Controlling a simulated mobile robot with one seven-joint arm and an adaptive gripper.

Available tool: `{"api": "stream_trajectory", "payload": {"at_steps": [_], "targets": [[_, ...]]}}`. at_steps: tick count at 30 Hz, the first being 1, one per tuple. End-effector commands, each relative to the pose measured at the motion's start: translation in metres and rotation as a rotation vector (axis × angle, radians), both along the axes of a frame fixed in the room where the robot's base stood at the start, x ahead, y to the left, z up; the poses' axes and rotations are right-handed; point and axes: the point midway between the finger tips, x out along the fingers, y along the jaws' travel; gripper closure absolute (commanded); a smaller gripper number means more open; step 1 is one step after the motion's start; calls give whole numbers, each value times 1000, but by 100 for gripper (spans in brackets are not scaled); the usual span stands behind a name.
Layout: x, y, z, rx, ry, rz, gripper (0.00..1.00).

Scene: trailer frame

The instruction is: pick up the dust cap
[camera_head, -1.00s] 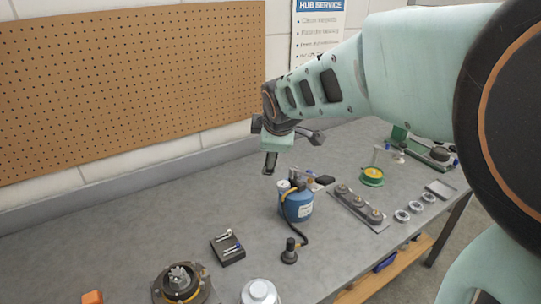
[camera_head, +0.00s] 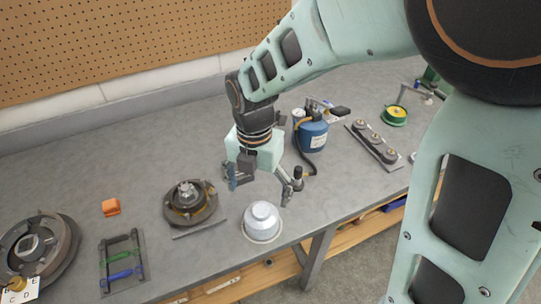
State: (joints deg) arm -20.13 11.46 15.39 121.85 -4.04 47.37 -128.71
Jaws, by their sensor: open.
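The dust cap (camera_head: 262,221) is a pale silver, round, stepped dome with a wide rim. It stands on the grey workbench close to the front edge. My gripper (camera_head: 260,190) hangs just above and behind it in the picture, pointing down. Its two dark fingers are spread apart, one to the left and one to the right, with nothing between them. The fingers look clear of the cap, though the exact height gap cannot be told. A hub (camera_head: 188,201) with a metal centre sits on the bench to the left of the cap.
An orange block (camera_head: 110,207), a rack with green and blue handled tools (camera_head: 121,262) and a large disc (camera_head: 36,250) lie to the left. A blue canister (camera_head: 311,134), a tray of round parts (camera_head: 376,144) and a green-yellow spool (camera_head: 394,115) are at right.

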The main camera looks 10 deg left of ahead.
Motion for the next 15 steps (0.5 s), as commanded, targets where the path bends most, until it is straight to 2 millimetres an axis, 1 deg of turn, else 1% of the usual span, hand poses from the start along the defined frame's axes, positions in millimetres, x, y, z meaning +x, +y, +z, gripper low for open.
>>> {"api": "stream_trajectory", "payload": {"at_steps": [1,3,8,12,15], "targets": [[-1,0,-9,-1,2,0,16],[0,0,-16,-1,1,-1,16],[-2,-1,-26,0,0,-2,16],[-7,-6,-46,-3,2,-1,16],[-8,-6,-61,-1,0,-2,16]]}}
